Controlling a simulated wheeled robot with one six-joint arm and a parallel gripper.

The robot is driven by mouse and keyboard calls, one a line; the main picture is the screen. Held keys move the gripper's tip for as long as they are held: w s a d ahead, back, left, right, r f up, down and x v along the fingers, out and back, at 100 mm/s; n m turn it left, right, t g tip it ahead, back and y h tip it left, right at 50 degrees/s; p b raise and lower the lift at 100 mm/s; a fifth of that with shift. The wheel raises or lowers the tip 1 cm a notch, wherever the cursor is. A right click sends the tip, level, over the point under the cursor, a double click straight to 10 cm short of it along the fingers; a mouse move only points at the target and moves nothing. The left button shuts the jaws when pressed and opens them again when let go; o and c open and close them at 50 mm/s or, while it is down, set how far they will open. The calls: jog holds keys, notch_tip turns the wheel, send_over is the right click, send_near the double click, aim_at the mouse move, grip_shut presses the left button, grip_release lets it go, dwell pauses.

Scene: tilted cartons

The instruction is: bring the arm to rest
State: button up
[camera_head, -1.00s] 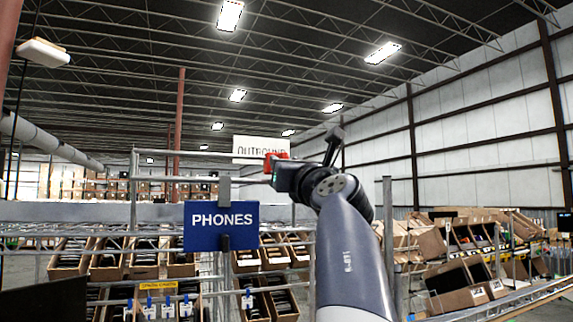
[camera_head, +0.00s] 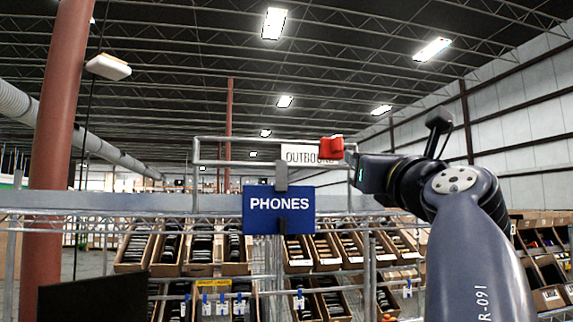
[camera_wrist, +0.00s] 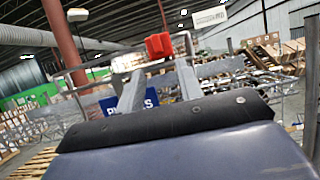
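My arm (camera_head: 470,240) rises at the right of the head view, bent at a dark wrist. My gripper (camera_head: 352,168) points left, high in front of the racks. In the wrist view, its two grey fingers (camera_wrist: 158,82) stand apart, with no object visible between them. A red block (camera_head: 331,148) shows just past the fingertips, overlapping the OUTBOUND sign (camera_head: 299,153); it also shows in the wrist view (camera_wrist: 158,46). It keeps its place beside the rack frame rather than following the gripper, and no grip on it shows.
A blue PHONES sign (camera_head: 279,203) hangs on a metal frame below and left of my gripper. Shelves of tilted cartons (camera_head: 200,250) stand behind. A red column (camera_head: 55,160) rises at left. Air above the gripper looks clear.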

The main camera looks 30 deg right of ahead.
aim_at(337, 147)
dwell(0.4)
jog(key=p+x, duration=0.5)
jog(key=x, duration=0.5)
jog(key=shift+w+r, duration=0.2)
jog(key=shift+r, duration=0.05)
jog(key=shift+w+a, duration=0.15)
jog(key=shift+w, duration=0.15)
jog(key=shift+a+f, duration=0.1)
jog(key=shift+a, duration=0.2)
jog(key=shift+w+a, duration=0.1)
jog(key=shift+a, duration=0.2)
jog(key=shift+a, duration=0.1)
